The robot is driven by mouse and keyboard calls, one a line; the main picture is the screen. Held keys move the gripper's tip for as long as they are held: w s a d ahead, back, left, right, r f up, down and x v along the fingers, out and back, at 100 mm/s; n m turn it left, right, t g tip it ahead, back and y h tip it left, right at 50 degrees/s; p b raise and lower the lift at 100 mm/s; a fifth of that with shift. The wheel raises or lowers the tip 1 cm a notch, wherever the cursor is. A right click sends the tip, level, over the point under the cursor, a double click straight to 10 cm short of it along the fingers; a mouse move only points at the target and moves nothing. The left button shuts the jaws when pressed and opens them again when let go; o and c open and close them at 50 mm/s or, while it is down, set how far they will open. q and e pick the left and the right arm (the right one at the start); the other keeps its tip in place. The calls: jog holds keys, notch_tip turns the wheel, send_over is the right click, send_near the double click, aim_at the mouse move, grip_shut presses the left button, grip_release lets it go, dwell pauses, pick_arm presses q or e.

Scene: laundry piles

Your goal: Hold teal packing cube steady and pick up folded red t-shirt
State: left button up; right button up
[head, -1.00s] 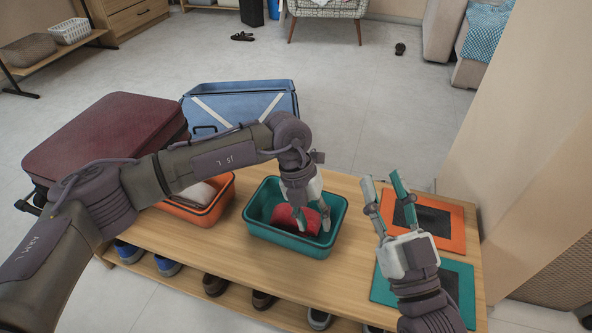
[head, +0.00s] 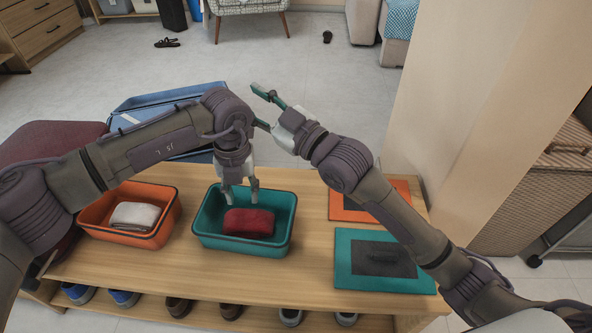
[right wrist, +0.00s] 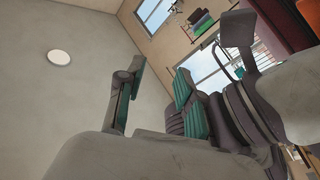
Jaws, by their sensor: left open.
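The folded red t-shirt (head: 248,223) lies inside the teal packing cube (head: 203,238), which stands open on the wooden bench. My left gripper (head: 241,198) points down over the far part of the cube, its fingers apart just behind the t-shirt. It is empty; I cannot tell whether a fingertip touches the cloth. My right gripper (head: 262,108) is raised beyond the bench, behind my left wrist, pointing up and left. Its fingers are apart with nothing between them, also in the right wrist view (right wrist: 152,98).
An orange packing cube (head: 92,219) with a folded white cloth (head: 134,215) stands left on the bench (head: 300,275). A teal lid (head: 350,279) and an orange lid (head: 340,207) lie right. A blue suitcase (head: 150,101) and maroon suitcase (head: 40,145) stand behind. Shoes are below.

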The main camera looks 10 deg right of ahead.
jog(key=w+d+f+n+g+h, duration=0.1)
jog(key=w+f+n+g+h, duration=0.3)
jog(key=w+f+n+g, duration=0.25)
jog(key=s+d+f+n+g+h, duration=0.3)
jog(key=s+f+n+g+h, duration=0.1)
jog(key=s+n+g, duration=0.15)
jog(key=s+d+f+n+g+h, duration=0.3)
jog(key=s+f+n+g+h, duration=0.1)
jog(key=s+n, duration=0.3)
jog(key=f, duration=0.9)
jog(key=a+f, duration=0.1)
jog(key=f, duration=0.4)
jog(key=shift+w, duration=0.3)
grip_shut()
